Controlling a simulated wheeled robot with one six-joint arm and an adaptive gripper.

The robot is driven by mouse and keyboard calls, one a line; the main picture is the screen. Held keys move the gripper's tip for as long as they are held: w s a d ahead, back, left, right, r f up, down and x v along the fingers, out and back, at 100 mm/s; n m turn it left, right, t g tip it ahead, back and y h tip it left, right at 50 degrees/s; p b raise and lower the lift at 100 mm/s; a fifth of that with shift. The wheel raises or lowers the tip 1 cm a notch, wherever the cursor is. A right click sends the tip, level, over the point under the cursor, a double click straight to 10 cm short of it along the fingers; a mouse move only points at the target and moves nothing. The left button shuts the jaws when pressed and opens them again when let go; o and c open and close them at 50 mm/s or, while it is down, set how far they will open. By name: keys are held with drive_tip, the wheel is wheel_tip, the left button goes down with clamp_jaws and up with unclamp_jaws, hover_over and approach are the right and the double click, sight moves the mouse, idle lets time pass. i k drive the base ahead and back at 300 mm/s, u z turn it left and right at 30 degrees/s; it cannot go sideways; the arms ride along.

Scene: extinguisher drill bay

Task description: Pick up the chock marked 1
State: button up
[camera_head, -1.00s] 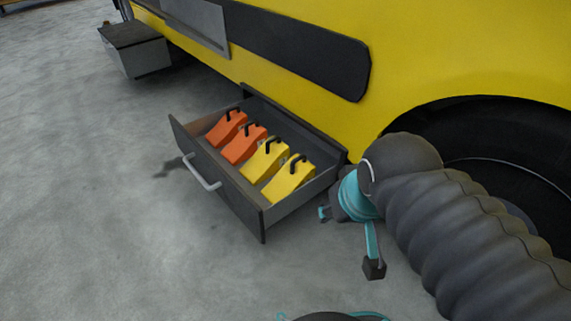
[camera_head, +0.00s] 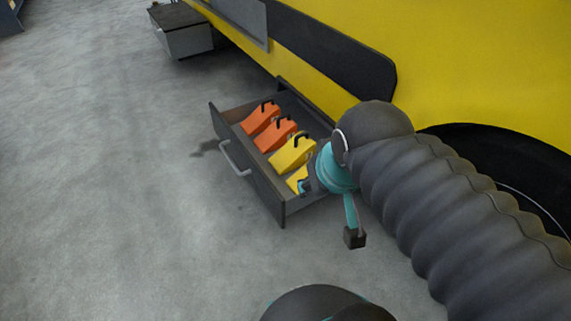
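An open grey drawer (camera_head: 246,166) under the yellow vehicle holds a row of chocks with black handles. From left to right they are an orange chock (camera_head: 258,121), a second orange chock (camera_head: 271,140), a yellow chock (camera_head: 289,158) and a second yellow chock (camera_head: 295,180). No number is legible on any of them, so I cannot tell which is marked 1. My gripper (camera_head: 304,187) is at the drawer's right end, in front of the second yellow chock, and partly hides it. I cannot tell whether it touches that chock; its fingers are too small and hidden to read.
The yellow vehicle body (camera_head: 470,60) rises behind the drawer, with a black tyre (camera_head: 500,165) at the right. A grey step box (camera_head: 183,35) juts out at the upper left. The drawer's handle (camera_head: 232,160) faces the open concrete floor (camera_head: 120,200), which is clear.

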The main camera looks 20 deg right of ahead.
sight(280, 132)
drive_tip(key=u, duration=1)
drive_tip(key=i, duration=4.55)
drive_tip(key=z, duration=4.95)
